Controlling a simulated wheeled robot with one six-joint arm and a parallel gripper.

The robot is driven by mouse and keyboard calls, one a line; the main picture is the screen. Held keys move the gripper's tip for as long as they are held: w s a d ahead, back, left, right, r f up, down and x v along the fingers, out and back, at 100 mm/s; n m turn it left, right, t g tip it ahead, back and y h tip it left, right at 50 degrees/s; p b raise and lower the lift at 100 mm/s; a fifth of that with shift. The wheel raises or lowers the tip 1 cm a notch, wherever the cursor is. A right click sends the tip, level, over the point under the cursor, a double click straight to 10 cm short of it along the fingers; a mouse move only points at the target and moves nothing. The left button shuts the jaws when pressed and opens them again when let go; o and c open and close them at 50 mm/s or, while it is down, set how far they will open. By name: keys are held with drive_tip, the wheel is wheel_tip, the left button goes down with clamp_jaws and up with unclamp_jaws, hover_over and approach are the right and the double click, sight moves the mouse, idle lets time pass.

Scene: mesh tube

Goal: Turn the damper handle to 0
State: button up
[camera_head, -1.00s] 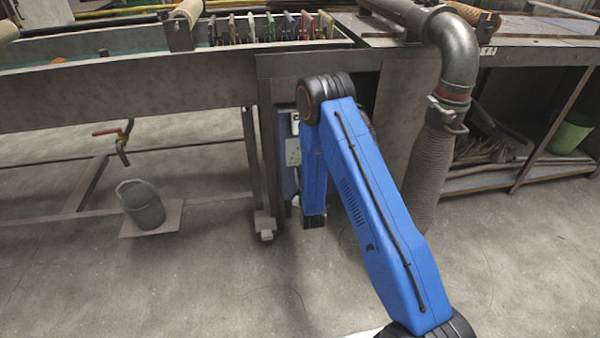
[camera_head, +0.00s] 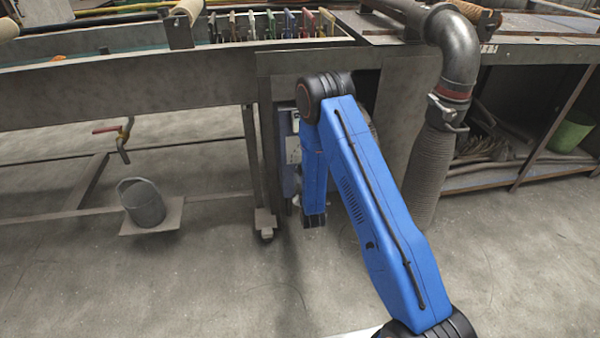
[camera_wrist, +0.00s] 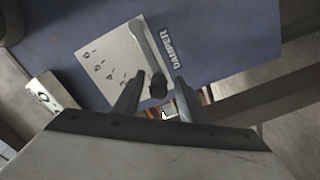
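In the wrist view, the damper panel is a blue plate with a DAMPER label (camera_wrist: 174,46) and a tilted white scale plate (camera_wrist: 108,64) with several numbers. A pale bar-like damper handle (camera_wrist: 150,45) lies along the scale's edge, with a dark knob (camera_wrist: 158,86) near its lower end. My gripper (camera_wrist: 159,82) is open, its two fingers apart on either side of the knob. I cannot tell whether either finger touches it. In the head view, my arm hides the gripper and most of the panel; part of the white plate (camera_head: 293,150) shows beside it.
In the head view, a thick pipe and hose (camera_head: 432,150) stand right of my arm. A bucket (camera_head: 143,203) sits at the left. The floor in front is clear.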

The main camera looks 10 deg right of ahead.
drive_tip(key=s, duration=1.7)
drive_tip(key=shift+w+r, duration=0.1)
drive_tip(key=shift+w, duration=0.05)
wheel_tip(320, 180, up, 16)
drive_tip(key=w+d+m+g, duration=0.3)
drive_tip(key=m+g, duration=0.2)
drive_tip(key=m, duration=0.1)
drive_tip(key=s+d+r+m+g, duration=0.1)
drive_tip(key=s+r+g, duration=0.1)
drive_tip(key=s+r, duration=0.4)
drive_tip(key=s+d+r+m+g, duration=0.1)
drive_tip(key=s+r, duration=0.3)
drive_tip(key=s, duration=0.7)
drive_tip(key=s+d+r+m+g, duration=0.2)
drive_tip(key=s+d+r+g, duration=0.1)
drive_tip(key=s, duration=0.9)
drive_tip(key=s+d+r+m+g, duration=0.1)
drive_tip(key=s+d+r+g, duration=0.1)
drive_tip(key=s+r, duration=0.5)
drive_tip(key=s+d, duration=0.1)
drive_tip(key=s, duration=0.4)
drive_tip(key=shift+s+d, duration=0.15)
drive_tip(key=shift+s, duration=0.05)
